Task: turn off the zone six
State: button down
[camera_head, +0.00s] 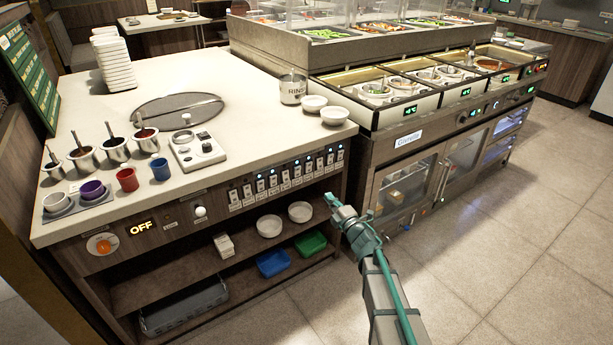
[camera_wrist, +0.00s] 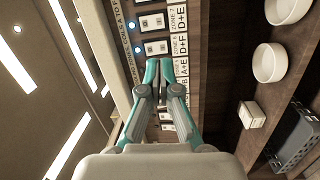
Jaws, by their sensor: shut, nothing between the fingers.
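A row of rocker switches with white labels (camera_head: 283,178) runs along the counter's front panel in the head view. Several have lit blue lights above them. In the wrist view, a switch (camera_wrist: 156,47) stands beside a label that seems to read zone 6, D+F (camera_wrist: 180,44). A blue light (camera_wrist: 137,50) is lit by it. My gripper (camera_wrist: 153,63) is shut and empty, its fingertips just below that switch in the picture and covering part of the row. Contact cannot be told. In the head view my gripper (camera_head: 333,203) is near the panel's right end.
Below the panel is an open shelf with white bowls (camera_head: 270,225), a blue tray (camera_head: 273,262) and a green tray (camera_head: 311,243). A glass-doored cold counter (camera_head: 410,185) stands to the right. The floor in front is clear.

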aim_at(297, 170)
jog(key=s+a+n+y, duration=0.1)
jog(key=a+r+n+y, duration=0.1)
jog(key=shift+s+r+n+g, duration=0.2)
jog(key=shift+s+n+g, duration=0.15)
jog(key=shift+n+g, duration=0.05)
jog(key=shift+a, duration=0.1)
jog(key=x, duration=1.4)
jog(key=shift+r, duration=0.15)
jog(key=shift+a+r, duration=0.1)
